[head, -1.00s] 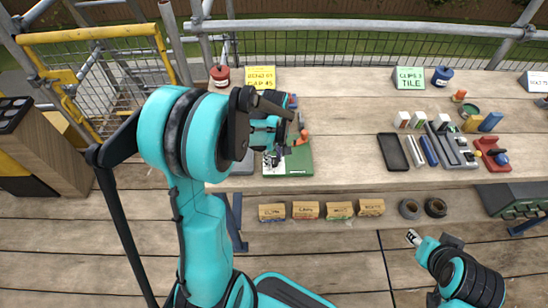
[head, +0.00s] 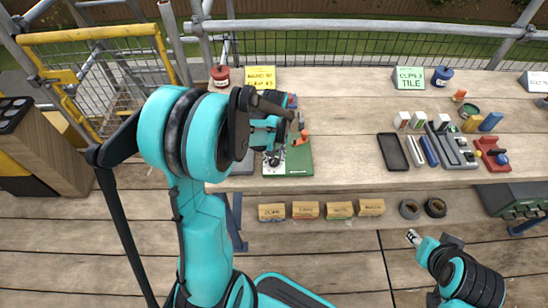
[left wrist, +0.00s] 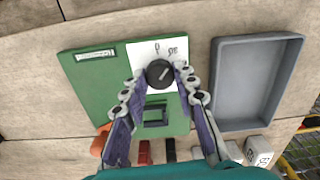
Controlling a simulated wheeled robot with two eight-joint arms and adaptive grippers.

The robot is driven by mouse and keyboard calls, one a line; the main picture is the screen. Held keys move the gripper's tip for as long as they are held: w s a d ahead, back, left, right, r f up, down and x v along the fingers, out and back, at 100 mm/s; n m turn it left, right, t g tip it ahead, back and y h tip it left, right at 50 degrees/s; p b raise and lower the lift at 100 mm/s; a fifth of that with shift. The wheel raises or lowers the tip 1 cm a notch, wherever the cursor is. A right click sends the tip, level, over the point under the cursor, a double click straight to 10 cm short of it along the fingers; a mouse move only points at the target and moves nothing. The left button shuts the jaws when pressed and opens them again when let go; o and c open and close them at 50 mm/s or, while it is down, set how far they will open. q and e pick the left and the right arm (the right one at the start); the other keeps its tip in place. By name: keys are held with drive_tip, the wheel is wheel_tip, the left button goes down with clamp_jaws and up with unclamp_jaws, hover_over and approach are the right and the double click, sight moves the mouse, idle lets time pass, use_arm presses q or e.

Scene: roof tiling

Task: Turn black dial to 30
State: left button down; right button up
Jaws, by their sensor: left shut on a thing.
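The black dial (left wrist: 160,73) sits on a white label plate (left wrist: 143,52) on a green board (left wrist: 85,72) in the left wrist view. A light pointer line on the dial slants toward the upper right. Marks on the label are partly hidden and I cannot read them surely. My left gripper (left wrist: 160,76) has its two fingertips closed on either side of the dial.
A grey tray (left wrist: 260,80) lies right of the board in the left wrist view. On the bench in the head view are a black tray (head: 392,152), coloured blocks (head: 490,122) and a red tool holder (head: 492,153). The bench's middle (head: 345,110) is clear.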

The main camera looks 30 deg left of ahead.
sight(274, 160)
idle(0.3)
use_arm(q)
drive_tip(key=c, duration=1.2)
unclamp_jaws()
wheel_tip(274, 160, up, 12)
drive_tip(key=s+d+m+t, duration=0.2)
drive_tip(key=s+d, duration=0.1)
drive_tip(key=s+d+m+t, duration=0.2)
drive_tip(key=s+d+m, duration=0.1)
drive_tip(key=s+d, duration=0.1)
drive_tip(key=s+d+r+m+t, duration=0.1)
drive_tip(key=s+d+m+t, duration=0.1)
drive_tip(key=s+d+t, duration=0.1)
drive_tip(key=shift+s+d+r, duration=0.1)
drive_tip(key=shift+s+d, duration=0.35)
drive_tip(key=shift+s, duration=0.2)
